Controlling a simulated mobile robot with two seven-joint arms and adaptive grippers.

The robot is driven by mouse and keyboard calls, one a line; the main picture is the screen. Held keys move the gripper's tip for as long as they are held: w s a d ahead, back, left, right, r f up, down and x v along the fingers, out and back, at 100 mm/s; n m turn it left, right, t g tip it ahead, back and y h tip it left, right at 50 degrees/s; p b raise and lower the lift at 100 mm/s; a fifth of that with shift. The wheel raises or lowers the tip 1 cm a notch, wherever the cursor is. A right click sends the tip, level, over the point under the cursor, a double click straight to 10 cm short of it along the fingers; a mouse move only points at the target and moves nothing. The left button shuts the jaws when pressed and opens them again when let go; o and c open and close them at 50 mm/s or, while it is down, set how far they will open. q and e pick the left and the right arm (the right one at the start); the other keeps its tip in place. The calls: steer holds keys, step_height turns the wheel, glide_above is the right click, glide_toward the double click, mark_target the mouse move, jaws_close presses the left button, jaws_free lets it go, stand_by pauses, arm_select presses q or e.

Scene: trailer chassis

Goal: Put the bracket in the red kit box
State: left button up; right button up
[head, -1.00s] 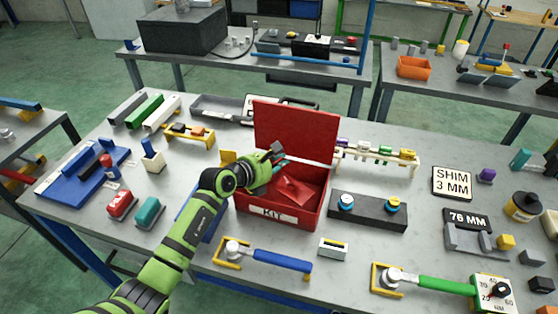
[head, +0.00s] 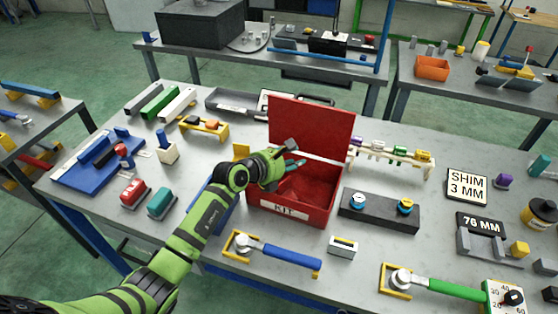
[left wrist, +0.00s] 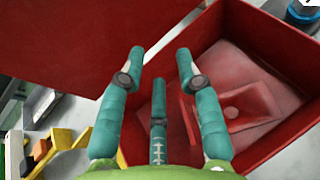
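The open red kit box (head: 318,214), marked KIT, stands on the table with its lid raised at the back. A red bent plate with a round hole, which I take as the bracket (left wrist: 255,72), lies inside the box in the left wrist view. It is hard to make out against the red interior in the head view. My left gripper (head: 294,157) is over the box opening, its teal fingers spread and empty. In the left wrist view the fingers (left wrist: 158,95) stand apart, with the bracket beyond and to their right. My right gripper is not in view.
A wooden rack (head: 390,160) with coloured parts stands behind right.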

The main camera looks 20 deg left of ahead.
arm_select(q)
steer(key=b+v, duration=0.2)
steer(key=v, duration=1)
steer(key=shift+r, duration=0.15)
stand_by(0.7)
